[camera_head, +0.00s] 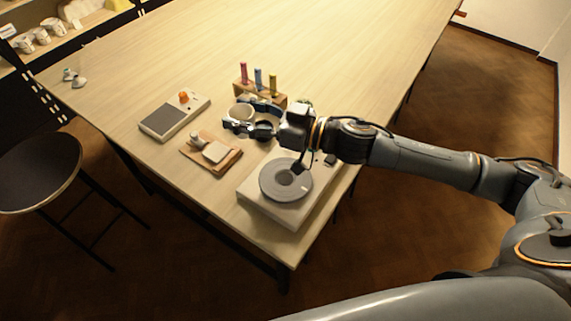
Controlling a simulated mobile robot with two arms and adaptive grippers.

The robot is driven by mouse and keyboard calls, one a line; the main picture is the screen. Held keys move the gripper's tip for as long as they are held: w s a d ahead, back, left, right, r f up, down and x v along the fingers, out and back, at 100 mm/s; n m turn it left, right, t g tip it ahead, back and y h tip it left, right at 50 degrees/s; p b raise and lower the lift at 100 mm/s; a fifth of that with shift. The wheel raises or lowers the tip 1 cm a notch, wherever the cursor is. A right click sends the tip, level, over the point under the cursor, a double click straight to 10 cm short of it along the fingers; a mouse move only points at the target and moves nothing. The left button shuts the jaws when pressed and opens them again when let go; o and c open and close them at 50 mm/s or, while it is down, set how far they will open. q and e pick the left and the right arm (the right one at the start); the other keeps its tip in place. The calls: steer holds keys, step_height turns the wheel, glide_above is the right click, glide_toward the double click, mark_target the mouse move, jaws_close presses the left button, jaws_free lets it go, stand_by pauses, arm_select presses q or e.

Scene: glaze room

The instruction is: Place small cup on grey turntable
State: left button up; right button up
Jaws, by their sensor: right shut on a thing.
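The small cup (242,111) is pale and round, and sits between the fingers of my right gripper (243,116), which is shut on it. The gripper reaches in from the right over the table's near part. Whether the cup touches the table cannot be told. My left gripper is not in view.
A wooden block (241,88) with several coloured sticks stands behind the gripper. A scale-like device (161,122) with an orange thing on it and a wooden board (230,165) with small items lie left. A stool (38,172) stands left. The table's far part is clear.

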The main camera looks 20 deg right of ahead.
steer(key=s+d+f, duration=0.4)
steer(key=f, duration=0.1)
steer(key=s+d+f, duration=0.2)
steer(key=shift+d+f, duration=0.15)
step_height(320, 180, down, 3)
steer(key=shift+s+d+r+p, duration=0.1)
steer(key=shift+d+p, duration=0.05)
steer(key=shift+p, duration=0.35)
steer(key=shift+f, duration=0.35)
steer(key=o, duration=1.2)
steer(key=shift+o, duration=0.2)
